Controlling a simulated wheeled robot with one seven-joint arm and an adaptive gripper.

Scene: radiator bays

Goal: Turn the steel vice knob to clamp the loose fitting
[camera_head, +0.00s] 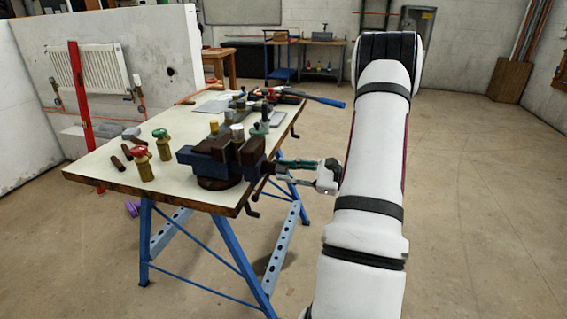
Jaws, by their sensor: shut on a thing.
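The vice (205,158), blue and dark brown, sits on the near right edge of the workbench. A small brassy fitting (237,133) with a pale top stands upright at its jaws. I cannot tell how tightly the jaws hold it. The steel vice knob (266,168) is at the vice's right end, small and partly covered by my fingers. My gripper (278,166) reaches in from the right, level with the vice screw, with its fingers closed at the knob. A thin bar slants down beside the knob.
The workbench (110,172) on blue trestles carries two brass valves with red and green caps (143,163), dark pipe pieces and, further back, tools including a blue-handled one (325,101). A white radiator (90,70) hangs on the left wall. The floor at right is clear.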

